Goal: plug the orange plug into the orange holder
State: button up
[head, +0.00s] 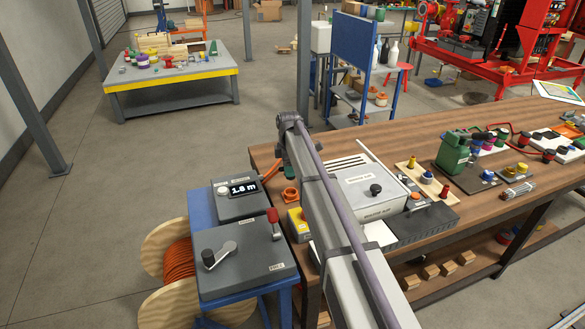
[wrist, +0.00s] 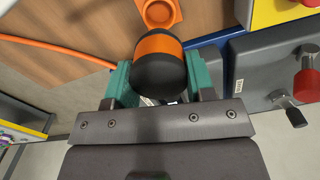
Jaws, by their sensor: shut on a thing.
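My gripper (wrist: 160,85) is shut on the orange plug (wrist: 158,47), which has an orange band and a black rounded body between the green fingers. The orange holder (wrist: 158,12) is an orange ring-shaped socket on the wooden bench, just beyond the plug in the wrist view and cut by the top edge.
An orange cable (wrist: 62,50) runs to the gripper area. A grey box with a display (head: 240,200) and a grey crank box (head: 243,252) stand on a blue stand at left. A yellow box (head: 298,226) and a white-topped box (head: 365,188) flank the holder.

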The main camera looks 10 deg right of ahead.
jog(key=shift+f+b, duration=2.35)
jog(key=shift+f, duration=0.15)
jog(key=shift+f+b, duration=1.75)
jog(key=o, duration=1.1)
jog(key=shift+r, duration=0.1)
notch_tip(320, 180, up, 11)
jog(key=p, duration=1.1)
